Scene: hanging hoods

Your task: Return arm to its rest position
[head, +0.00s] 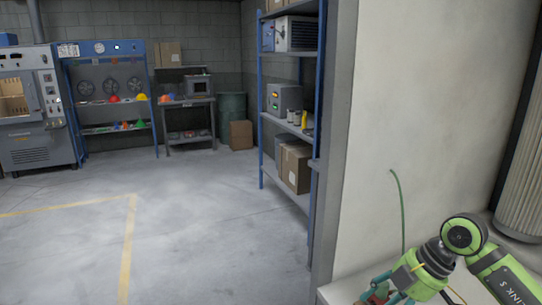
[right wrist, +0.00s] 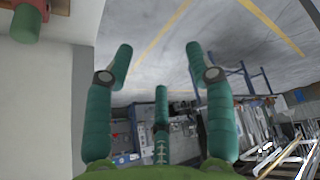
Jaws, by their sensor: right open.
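My right arm, green and grey, comes in at the lower right of the head view, bent beside the pale wall. My right gripper (head: 380,288) is at the bottom edge there, partly cut off. In the right wrist view its teal fingers (right wrist: 158,60) are spread wide with nothing between them. Beyond them the floor and the distant shelving show. My left arm and gripper are not in view.
The pale wall (head: 430,110) stands close beside my right arm. A blue-framed shelf (head: 290,125) with boxes is beyond its edge. The floor (head: 190,220) with yellow lines is clear. A red-and-green object (right wrist: 27,20) is near the gripper.

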